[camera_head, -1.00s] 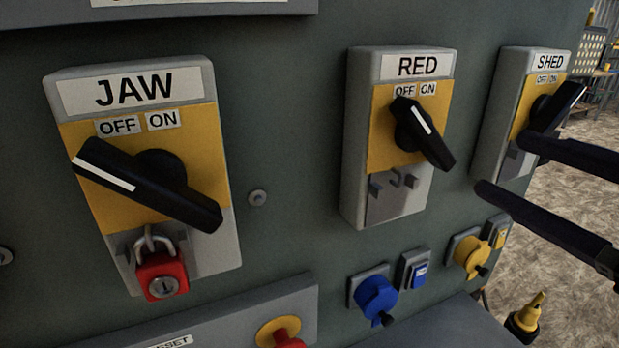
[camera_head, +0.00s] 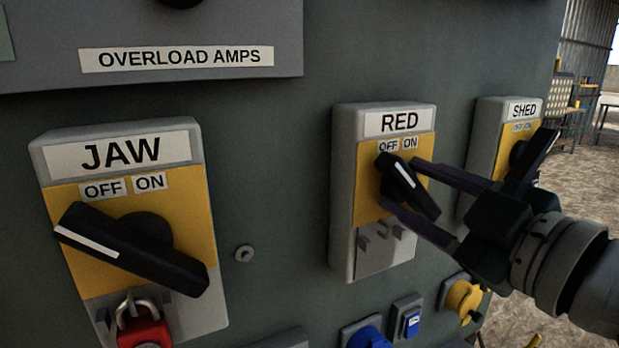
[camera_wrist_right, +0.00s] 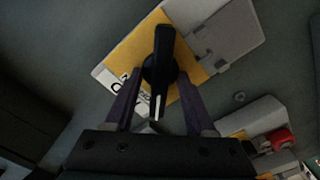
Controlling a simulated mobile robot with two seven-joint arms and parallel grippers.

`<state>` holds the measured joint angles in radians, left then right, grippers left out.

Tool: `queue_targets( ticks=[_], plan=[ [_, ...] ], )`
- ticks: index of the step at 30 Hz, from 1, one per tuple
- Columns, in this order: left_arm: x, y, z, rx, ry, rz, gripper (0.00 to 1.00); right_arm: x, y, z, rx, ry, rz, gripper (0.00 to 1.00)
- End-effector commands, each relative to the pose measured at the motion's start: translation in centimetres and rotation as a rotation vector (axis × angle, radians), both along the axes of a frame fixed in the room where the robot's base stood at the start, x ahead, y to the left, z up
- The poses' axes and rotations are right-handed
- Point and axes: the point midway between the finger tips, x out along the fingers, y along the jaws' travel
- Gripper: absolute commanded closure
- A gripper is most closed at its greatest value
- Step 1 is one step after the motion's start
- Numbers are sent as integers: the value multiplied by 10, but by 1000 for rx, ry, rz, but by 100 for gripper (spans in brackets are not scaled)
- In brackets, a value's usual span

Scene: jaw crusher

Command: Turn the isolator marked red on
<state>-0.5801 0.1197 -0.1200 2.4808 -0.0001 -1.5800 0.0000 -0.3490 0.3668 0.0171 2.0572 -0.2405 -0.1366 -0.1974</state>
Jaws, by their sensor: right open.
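The RED isolator (camera_head: 350,210) is a grey box with a yellow plate and a black rotary handle (camera_head: 408,186). The handle slants from upper left to lower right, its white-striped end up towards OFF. My right gripper (camera_head: 402,182) is open, with one finger above the handle and one below it. In the right wrist view the handle (camera_wrist_right: 158,65) lies between the two spread fingers (camera_wrist_right: 160,85), with gaps on both sides. I cannot tell how deep the fingers reach. My left gripper is not in view.
The JAW isolator (camera_head: 195,312) at left carries a red padlock (camera_head: 145,332). The SHED isolator (camera_head: 483,140) stands close to the right, partly behind my gripper. Blue (camera_head: 368,338) and yellow (camera_head: 462,298) sockets sit below.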

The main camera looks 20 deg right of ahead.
Motion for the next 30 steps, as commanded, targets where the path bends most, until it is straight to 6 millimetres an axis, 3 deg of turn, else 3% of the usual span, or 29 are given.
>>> queue_targets(
  ticks=[8, 23, 30],
  plan=[
    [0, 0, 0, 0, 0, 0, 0, 2, 0, 0, 0, 1, 1, 45],
    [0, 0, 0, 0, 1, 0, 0, 2, 0, 0, 0, 0, 0, 99],
    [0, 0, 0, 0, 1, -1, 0, 2, 0, 0, 1, 1, 1, 100]
  ],
)
